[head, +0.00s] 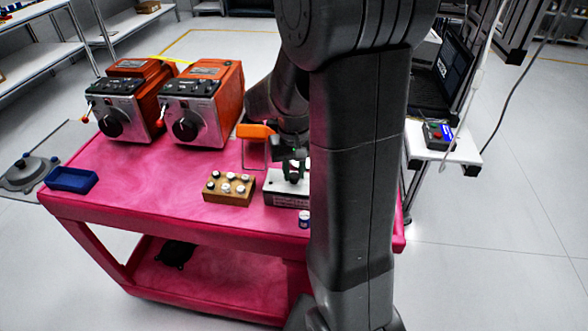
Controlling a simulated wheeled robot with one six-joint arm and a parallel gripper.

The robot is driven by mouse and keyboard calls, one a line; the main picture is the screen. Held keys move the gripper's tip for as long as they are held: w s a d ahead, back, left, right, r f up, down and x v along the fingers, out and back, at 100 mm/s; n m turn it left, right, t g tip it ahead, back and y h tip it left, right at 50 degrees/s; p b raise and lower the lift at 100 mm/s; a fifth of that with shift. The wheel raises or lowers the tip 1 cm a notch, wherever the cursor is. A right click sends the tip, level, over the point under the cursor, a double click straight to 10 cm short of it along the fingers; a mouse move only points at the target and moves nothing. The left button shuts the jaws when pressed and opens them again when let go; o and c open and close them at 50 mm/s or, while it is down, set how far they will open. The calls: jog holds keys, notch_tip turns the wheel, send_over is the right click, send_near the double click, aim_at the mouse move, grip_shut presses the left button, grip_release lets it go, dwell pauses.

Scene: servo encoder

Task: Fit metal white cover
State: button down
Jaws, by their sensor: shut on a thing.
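My gripper (294,171) points down over a white block (284,188) at the right part of the pink cart. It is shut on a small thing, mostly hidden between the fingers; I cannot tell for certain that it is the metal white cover. I cannot tell whether the held thing touches the block. My arm hides the right side of the block. A wooden block (228,199) just left of it holds several small white and dark round parts. A small white and blue cylinder (304,219) stands in front of the white block.
Two orange machines (205,100) with grey fronts stand at the cart's back left. An orange holder with a wire frame (256,131) stands behind the blocks. A blue tray (71,180) sits at the left edge. The cart's (150,195) front left top is clear.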

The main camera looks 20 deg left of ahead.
jog(key=shift+f, duration=0.35)
dwell(0.4)
jog(key=c, duration=1.1)
grip_release()
jog(key=shift+c, duration=0.5)
jog(key=shift+r+p, duration=3)
jog(key=shift+r, duration=0.85)
jog(key=shift+f, duration=0.1)
jog(key=shift+f, duration=0.15)
